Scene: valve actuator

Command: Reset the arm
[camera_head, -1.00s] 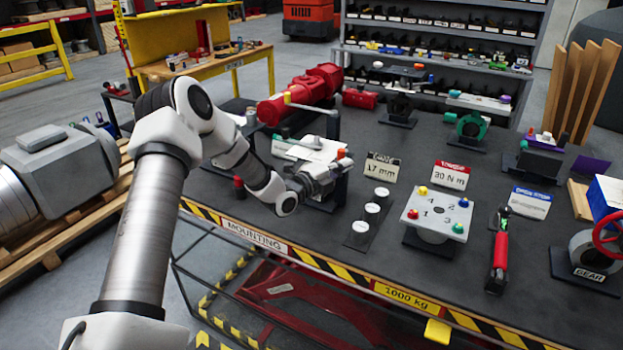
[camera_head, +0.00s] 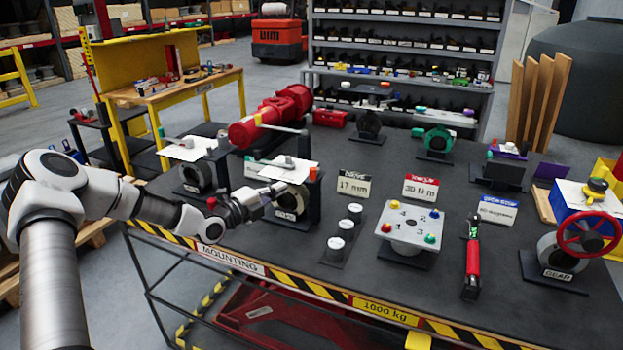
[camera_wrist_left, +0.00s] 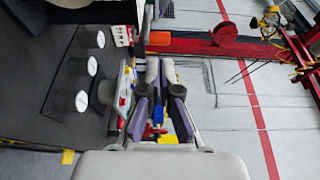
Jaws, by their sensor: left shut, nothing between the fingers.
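My left arm comes in from the left in the head view, bent at the elbow and reaching over the table's front left edge. My left gripper (camera_head: 277,190) is beside the front of a valve stand with a white plate (camera_head: 282,169) on top. I cannot tell whether it touches the stand. In the left wrist view the left gripper (camera_wrist_left: 161,68) has its fingers close together, with nothing held between them. My right gripper is in neither view.
The dark table (camera_head: 345,282) carries white round pieces (camera_head: 345,226), a numbered plate (camera_head: 410,222), a red-handled tool (camera_head: 472,258) and a gear valve with a red handwheel (camera_head: 589,235). A second valve stand (camera_head: 193,173) is behind my left forearm.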

